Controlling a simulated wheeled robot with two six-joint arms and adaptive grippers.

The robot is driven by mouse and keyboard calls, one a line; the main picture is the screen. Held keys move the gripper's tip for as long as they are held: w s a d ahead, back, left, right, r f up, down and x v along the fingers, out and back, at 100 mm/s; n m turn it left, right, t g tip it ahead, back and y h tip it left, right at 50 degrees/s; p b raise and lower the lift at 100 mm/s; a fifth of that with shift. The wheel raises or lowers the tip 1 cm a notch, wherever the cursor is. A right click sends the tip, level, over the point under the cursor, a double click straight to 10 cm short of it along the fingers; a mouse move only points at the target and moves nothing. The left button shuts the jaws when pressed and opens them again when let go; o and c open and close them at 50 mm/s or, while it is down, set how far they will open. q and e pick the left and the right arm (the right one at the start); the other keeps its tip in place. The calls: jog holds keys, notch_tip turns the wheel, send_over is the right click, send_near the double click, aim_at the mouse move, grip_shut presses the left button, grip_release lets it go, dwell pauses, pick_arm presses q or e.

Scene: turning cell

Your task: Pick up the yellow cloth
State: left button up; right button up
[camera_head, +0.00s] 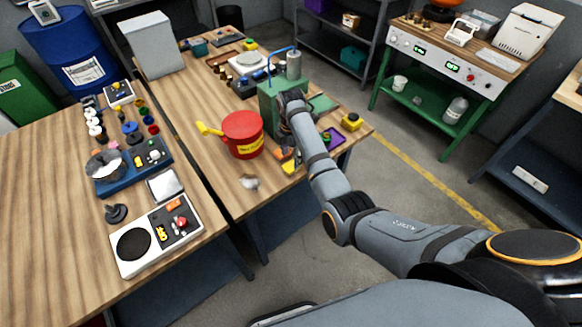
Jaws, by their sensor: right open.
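A small yellow piece (291,166) lies near the front edge of the right-hand wooden table, just left of my right forearm. It may be the yellow cloth, but it is too small and partly covered to be sure. My right arm reaches in from the lower right, over that table. My right gripper (284,141) is beside the green block-like unit, close above the yellow piece; it is open, and its fingers are largely hidden by my wrist. I cannot tell whether it touches anything. My left gripper is not in view.
A red bucket (243,134) with a yellow part stands left of my gripper. A green unit (268,103) stands behind it. A yellow-and-black item (351,121) sits near the right edge. The left table (45,190) holds switch boxes and small parts.

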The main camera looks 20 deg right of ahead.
aim_at(291, 166)
jog(key=shift+a+f+p, duration=0.1)
jog(key=shift+f+p, duration=0.25)
jog(key=shift+f, duration=0.05)
notch_tip(291, 166, down, 4)
jog(key=shift+f+p, duration=0.2)
jog(key=shift+p, duration=0.15)
jog(key=c, duration=0.8)
jog(key=shift+r, duration=0.55)
jog(key=r, duration=0.1)
jog(key=s+r, duration=0.1)
jog(key=r, duration=0.1)
jog(key=s+r, duration=0.1)
jog(key=shift+d+r, duration=0.15)
jog(key=shift+d, duration=0.05)
jog(key=s+r+p, duration=0.1)
jog(key=s+r, duration=0.1)
jog(key=s, duration=0.2)
jog(key=s+d+r+p, duration=0.1)
jog(key=s+r+p, duration=0.1)
jog(key=s+r, duration=0.1)
jog(key=s+d+r+p, duration=0.1)
jog(key=s+r, duration=0.1)
jog(key=s, duration=0.3)
jog(key=shift+r+p, duration=0.35)
